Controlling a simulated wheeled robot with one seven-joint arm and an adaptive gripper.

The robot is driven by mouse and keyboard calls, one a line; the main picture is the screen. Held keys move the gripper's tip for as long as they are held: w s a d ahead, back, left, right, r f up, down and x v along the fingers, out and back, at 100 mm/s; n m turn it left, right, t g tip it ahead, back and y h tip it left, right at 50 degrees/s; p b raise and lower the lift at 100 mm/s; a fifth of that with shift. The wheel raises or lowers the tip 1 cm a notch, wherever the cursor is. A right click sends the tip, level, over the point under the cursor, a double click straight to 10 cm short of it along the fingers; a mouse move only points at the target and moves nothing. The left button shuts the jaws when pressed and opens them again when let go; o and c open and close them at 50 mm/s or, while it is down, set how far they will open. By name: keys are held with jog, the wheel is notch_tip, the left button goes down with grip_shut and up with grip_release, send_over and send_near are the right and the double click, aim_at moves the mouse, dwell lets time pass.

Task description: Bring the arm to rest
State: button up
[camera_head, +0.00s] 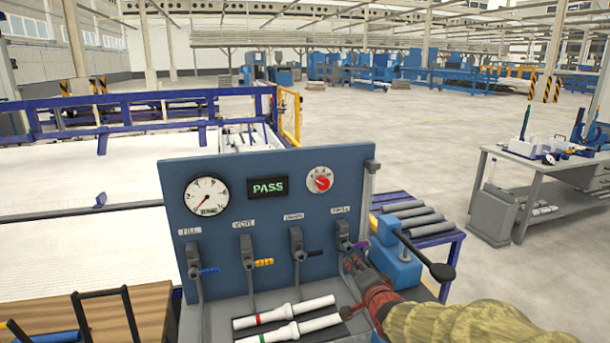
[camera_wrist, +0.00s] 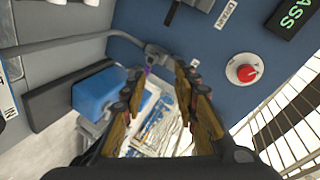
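My arm reaches in from the lower right in the head view, with a red wrist part and a tan sleeve. My gripper (camera_head: 356,272) is at the right end of the blue test panel (camera_head: 270,190), close to the purple-handled valve (camera_head: 345,236). In the wrist view my gripper (camera_wrist: 160,70) has its two fingers apart. The valve body (camera_wrist: 157,52) and a bit of its purple handle (camera_wrist: 147,71) show at or just beyond the fingertips. I cannot tell whether they touch. Nothing is seen held.
The panel bears a gauge (camera_head: 207,195), a PASS display (camera_head: 268,187), a red knob (camera_head: 319,180) and other valves. Two white pipes (camera_head: 285,320) lie in front. A blue device with a black-knobbed lever (camera_head: 440,271) stands right of the panel, near grey pipes (camera_head: 415,221).

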jog(key=s+d+r+n+g+h, duration=0.1)
jog(key=s+d+r+n+g, duration=0.15)
jog(key=s, duration=0.65)
jog(key=s+d+r+n+g+h, duration=0.1)
jog(key=s+d+r+n+g, duration=0.15)
jog(key=s, duration=0.75)
jog(key=s+f+n+g, duration=0.1)
jog(key=s+n, duration=0.2)
jog(key=s, duration=0.7)
jog(key=s+f+n+g, duration=0.2)
jog(key=s, duration=0.9)
jog(key=shift+a+n+g, duration=0.2)
jog(key=shift+n+g, duration=0.1)
jog(key=shift+n, duration=0.1)
jog(key=shift+r, duration=0.1)
